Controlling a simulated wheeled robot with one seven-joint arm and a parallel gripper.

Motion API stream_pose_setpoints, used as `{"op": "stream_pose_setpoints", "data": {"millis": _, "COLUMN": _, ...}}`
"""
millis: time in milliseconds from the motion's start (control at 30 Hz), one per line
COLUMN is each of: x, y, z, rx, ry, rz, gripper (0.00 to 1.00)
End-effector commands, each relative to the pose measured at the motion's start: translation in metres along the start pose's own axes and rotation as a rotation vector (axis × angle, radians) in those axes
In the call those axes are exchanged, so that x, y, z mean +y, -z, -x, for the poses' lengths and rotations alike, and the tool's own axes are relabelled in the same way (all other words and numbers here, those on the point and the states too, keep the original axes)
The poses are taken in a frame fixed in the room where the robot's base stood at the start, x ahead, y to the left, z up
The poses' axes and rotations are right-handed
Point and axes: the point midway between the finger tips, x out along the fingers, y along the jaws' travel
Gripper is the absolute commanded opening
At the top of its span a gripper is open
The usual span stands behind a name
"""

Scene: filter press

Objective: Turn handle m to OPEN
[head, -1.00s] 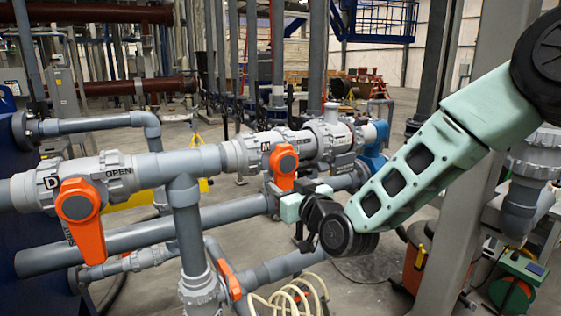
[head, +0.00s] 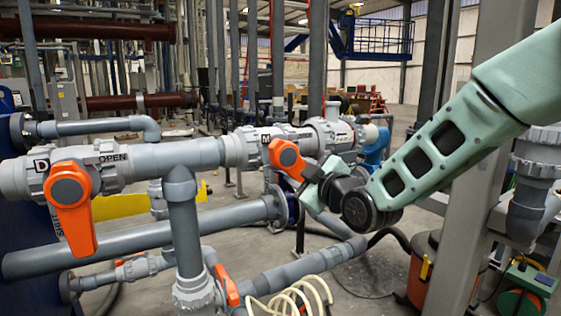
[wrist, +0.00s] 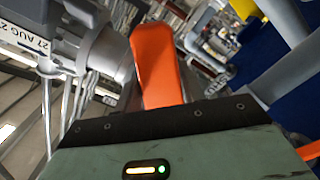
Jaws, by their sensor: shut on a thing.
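Handle m (head: 286,154) is an orange lever on the grey valve marked M (head: 265,139). Its lever hangs down and to the right from its round hub, tilted between straight down and along the pipe. My gripper (head: 308,180) is shut on the lever's lower end, which it partly hides. The lettering right of the M is too small to read.
Another orange handle (head: 71,196) hangs nearly straight down on the valve marked D, at left. A grey horizontal pipe (head: 140,240) runs below both valves. A grey column (head: 455,150) stands behind my arm. Cream hoses (head: 290,298) lie at the bottom.

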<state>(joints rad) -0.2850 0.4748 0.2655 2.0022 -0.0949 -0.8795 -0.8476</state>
Motion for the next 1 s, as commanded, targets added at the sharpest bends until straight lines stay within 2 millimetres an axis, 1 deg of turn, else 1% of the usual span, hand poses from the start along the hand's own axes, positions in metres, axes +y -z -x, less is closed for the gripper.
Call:
{"op": "stream_pose_setpoints", "data": {"millis": 33, "x": 0.01, "y": -0.001, "z": -0.001, "rx": 0.005, "ry": -0.022, "rz": 0.053, "gripper": 0.11}}
{"op": "stream_pose_setpoints", "data": {"millis": 200, "x": 0.02, "y": 0.001, "z": -0.001, "rx": 0.004, "ry": -0.024, "rz": 0.187, "gripper": 0.11}}
{"op": "stream_pose_setpoints", "data": {"millis": 367, "x": 0.024, "y": 0.003, "z": -0.001, "rx": 0.004, "ry": -0.025, "rz": 0.262, "gripper": 0.1}}
{"op": "stream_pose_setpoints", "data": {"millis": 600, "x": 0.037, "y": 0.008, "z": 0.0, "rx": 0.003, "ry": -0.027, "rz": 0.493, "gripper": 0.1}}
{"op": "stream_pose_setpoints", "data": {"millis": 833, "x": 0.042, "y": 0.013, "z": 0.0, "rx": 0.004, "ry": -0.027, "rz": 0.6, "gripper": 0.1}}
{"op": "stream_pose_setpoints", "data": {"millis": 1000, "x": 0.049, "y": 0.019, "z": 0.001, "rx": 0.003, "ry": -0.028, "rz": 0.771, "gripper": 0.1}}
